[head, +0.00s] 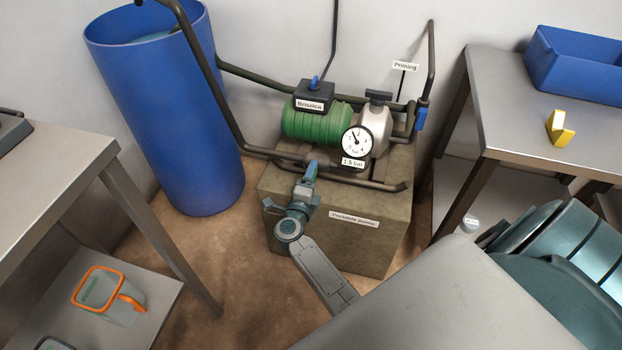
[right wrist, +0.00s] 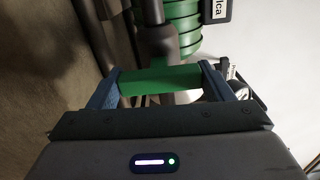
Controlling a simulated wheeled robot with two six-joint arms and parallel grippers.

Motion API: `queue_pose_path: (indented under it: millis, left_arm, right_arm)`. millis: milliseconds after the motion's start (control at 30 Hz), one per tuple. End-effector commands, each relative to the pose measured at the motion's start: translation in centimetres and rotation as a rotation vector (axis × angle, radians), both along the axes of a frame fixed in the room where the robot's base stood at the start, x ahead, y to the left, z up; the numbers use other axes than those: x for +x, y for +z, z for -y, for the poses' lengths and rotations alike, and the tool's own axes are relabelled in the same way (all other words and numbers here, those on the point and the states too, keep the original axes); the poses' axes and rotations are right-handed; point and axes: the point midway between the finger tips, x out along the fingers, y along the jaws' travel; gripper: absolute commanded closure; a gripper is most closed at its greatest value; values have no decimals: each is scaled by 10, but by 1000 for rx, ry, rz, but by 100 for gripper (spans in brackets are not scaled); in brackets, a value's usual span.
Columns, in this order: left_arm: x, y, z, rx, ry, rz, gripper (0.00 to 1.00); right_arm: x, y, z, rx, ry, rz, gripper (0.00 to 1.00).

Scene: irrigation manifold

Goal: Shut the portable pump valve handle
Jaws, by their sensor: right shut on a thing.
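The portable pump stands on a stone-like block (head: 290,220) labelled "Portable pump". It has a green ribbed motor (head: 305,122), a pale pump body (head: 377,125) and a dark pipe frame. My right gripper (head: 310,168) is low at the front of the pump. In the right wrist view its blue fingers (right wrist: 160,76) are shut on a green bar-like handle (right wrist: 160,82), which lies across between them. I take this for the valve handle; in the head view my gripper mostly hides it. My left gripper is not in view.
A pressure gauge (head: 356,141) sits just right of my gripper, and a blue handle (head: 421,118) is on the right pipe. A blue barrel (head: 170,110) stands left. Steel tables flank the pump. The right one holds a blue crate (head: 575,65) and a yellow block (head: 559,127).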

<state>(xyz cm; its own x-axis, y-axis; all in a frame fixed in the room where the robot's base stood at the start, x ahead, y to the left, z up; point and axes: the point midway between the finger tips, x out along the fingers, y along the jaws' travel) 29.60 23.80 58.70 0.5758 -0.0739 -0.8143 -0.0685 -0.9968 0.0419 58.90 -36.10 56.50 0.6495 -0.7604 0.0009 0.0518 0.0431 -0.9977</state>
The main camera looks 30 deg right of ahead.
Motion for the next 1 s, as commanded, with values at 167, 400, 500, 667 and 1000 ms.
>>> queue_pose_path:
  millis: [167,400,500,667,1000]
  left_arm:
    - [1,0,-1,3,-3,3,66]
    - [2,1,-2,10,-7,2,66]
    - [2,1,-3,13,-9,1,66]
    - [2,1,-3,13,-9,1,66]
    - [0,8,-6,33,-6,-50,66]
  right_arm:
    - [-1,-2,0,7,-1,2,49]
    - [-1,-1,0,7,-1,2,11]
    - [0,-1,0,6,-1,2,5]
    - [0,-1,0,4,0,2,5]
    - [-27,-1,-32,7,-1,-1,5]
